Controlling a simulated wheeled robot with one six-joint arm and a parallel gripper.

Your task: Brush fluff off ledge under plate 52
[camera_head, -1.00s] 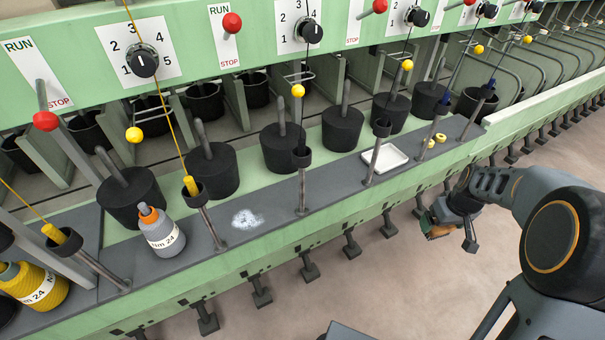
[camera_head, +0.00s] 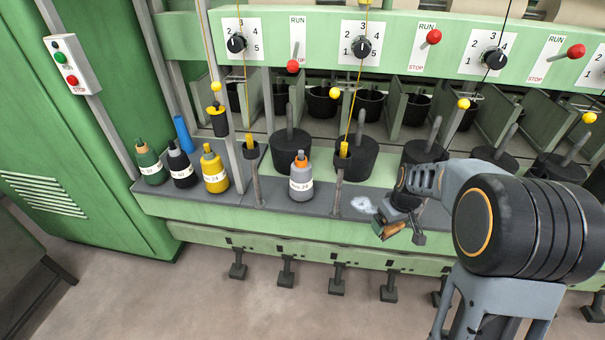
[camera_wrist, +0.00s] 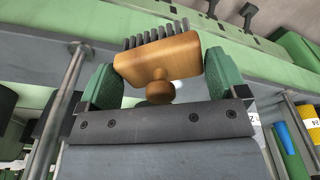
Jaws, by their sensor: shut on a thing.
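My gripper (camera_head: 388,227) is shut on a small wooden brush (camera_wrist: 157,58), held between the green finger pads in the wrist view. The brush has dark bristles along its far edge and a round knob towards my wrist. In the head view the gripper hangs at the front edge of the grey ledge (camera_head: 325,203). A pale patch of fluff (camera_head: 363,204) lies on the ledge, just left of and behind the gripper. I cannot tell whether the bristles touch the ledge. I cannot read a plate numbered 52.
A grey bottle with an orange top (camera_head: 301,180) stands on the ledge left of the fluff. A thin post (camera_head: 338,190) rises between them. Yellow (camera_head: 214,172), black (camera_head: 182,167) and green (camera_head: 150,165) bottles stand further left. Black pots (camera_head: 354,157) line the back. Floor in front is open.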

